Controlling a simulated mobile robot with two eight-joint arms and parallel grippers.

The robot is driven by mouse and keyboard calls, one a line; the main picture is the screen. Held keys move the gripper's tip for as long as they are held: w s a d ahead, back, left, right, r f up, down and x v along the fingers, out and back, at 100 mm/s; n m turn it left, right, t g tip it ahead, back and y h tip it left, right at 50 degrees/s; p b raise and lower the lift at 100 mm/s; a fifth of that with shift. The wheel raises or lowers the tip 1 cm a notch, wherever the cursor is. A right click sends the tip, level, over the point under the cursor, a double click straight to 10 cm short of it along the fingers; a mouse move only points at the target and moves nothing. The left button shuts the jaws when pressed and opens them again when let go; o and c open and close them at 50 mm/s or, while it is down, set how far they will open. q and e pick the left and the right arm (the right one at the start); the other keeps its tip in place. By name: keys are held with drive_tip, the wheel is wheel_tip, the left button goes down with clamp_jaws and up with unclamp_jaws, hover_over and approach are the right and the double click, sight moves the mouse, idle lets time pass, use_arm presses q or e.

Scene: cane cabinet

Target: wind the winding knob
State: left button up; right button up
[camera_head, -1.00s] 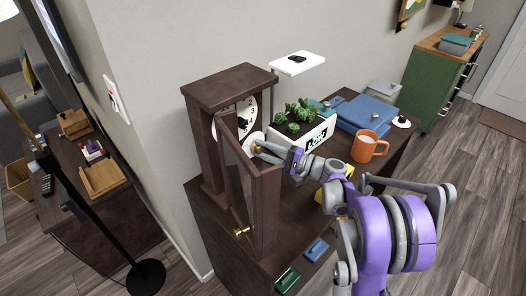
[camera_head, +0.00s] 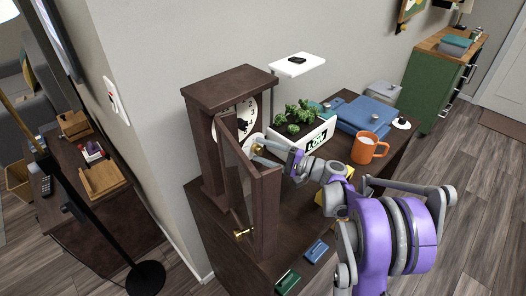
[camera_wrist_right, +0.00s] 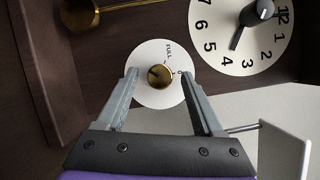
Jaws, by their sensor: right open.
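The winding knob (camera_wrist_right: 161,76) is a small brass knob on a white round plate (camera_wrist_right: 150,58) marked "FULL", inside the dark wooden clock (camera_head: 230,88). The clock face (camera_wrist_right: 240,50) with black hands is beside it. The clock's door (camera_head: 250,190) stands open toward the front. My right gripper (camera_wrist_right: 158,78) is open, with one finger on each side of the knob in the right wrist view; I cannot tell whether they touch it. In the head view my right gripper (camera_head: 258,145) reaches into the clock behind the open door. My left gripper is not in view.
A planter (camera_head: 302,132), an orange mug (camera_head: 368,147) and blue boxes (camera_head: 362,115) stand right of the clock on the dark cabinet. A green item (camera_head: 287,281) and a blue item (camera_head: 316,250) lie near the front edge. A brass pendulum (camera_wrist_right: 80,14) hangs beside the knob.

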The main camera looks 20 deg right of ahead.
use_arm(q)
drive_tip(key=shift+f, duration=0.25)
use_arm(e)
drive_tip(key=v, duration=1)
drive_tip(key=shift+s+d, duration=0.2)
drive_tip(key=shift+s, duration=0.1)
